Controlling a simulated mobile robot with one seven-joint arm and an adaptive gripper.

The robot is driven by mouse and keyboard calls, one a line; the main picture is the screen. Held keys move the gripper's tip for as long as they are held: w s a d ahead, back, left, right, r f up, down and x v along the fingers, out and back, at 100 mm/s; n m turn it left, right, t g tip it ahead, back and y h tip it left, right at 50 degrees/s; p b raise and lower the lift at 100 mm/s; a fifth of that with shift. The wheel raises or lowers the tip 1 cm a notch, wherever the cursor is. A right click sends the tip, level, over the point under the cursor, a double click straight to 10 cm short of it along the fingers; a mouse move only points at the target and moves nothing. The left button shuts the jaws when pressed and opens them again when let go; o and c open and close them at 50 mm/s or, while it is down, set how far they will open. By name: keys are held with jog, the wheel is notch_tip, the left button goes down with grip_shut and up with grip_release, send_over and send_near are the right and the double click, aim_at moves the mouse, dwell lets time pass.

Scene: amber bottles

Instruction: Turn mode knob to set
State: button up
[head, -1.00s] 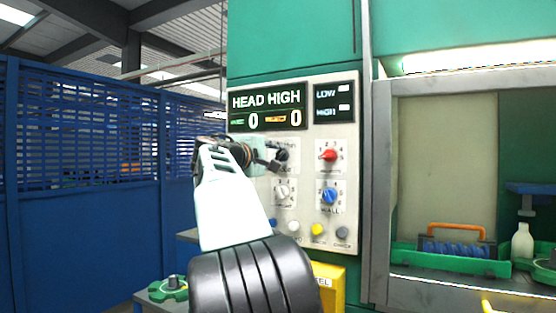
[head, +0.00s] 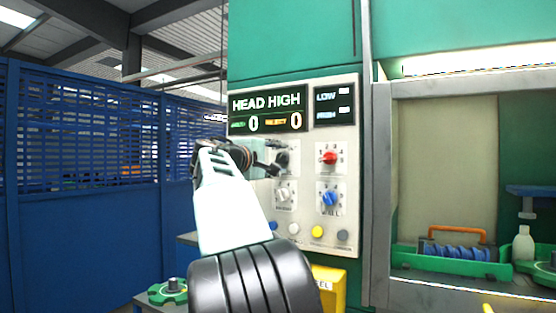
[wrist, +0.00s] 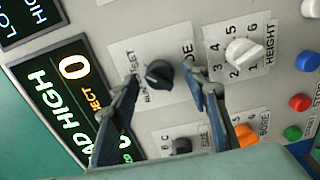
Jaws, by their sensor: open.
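The mode knob (wrist: 158,73) is a small black dial on a pale plate with RUN and SET printed beside it. In the wrist view it lies between the two fingers of my gripper (wrist: 164,94), which stand apart on either side of it. The fingers are open; I cannot tell whether either touches the knob. The exact direction of its pointer is hard to read. In the head view the dark knob (head: 283,158) is partly behind my gripper (head: 270,167), whose tips are close to the panel.
A white height knob (wrist: 243,52), an orange knob (wrist: 245,133) and another black knob (wrist: 180,146) surround it. The panel also has a red knob (head: 328,156), a blue knob (head: 329,196) and a display (head: 268,110). A blue fence (head: 80,220) stands at left.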

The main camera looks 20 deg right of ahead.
jog(key=v, duration=1.2)
jog(key=shift+d, duration=0.1)
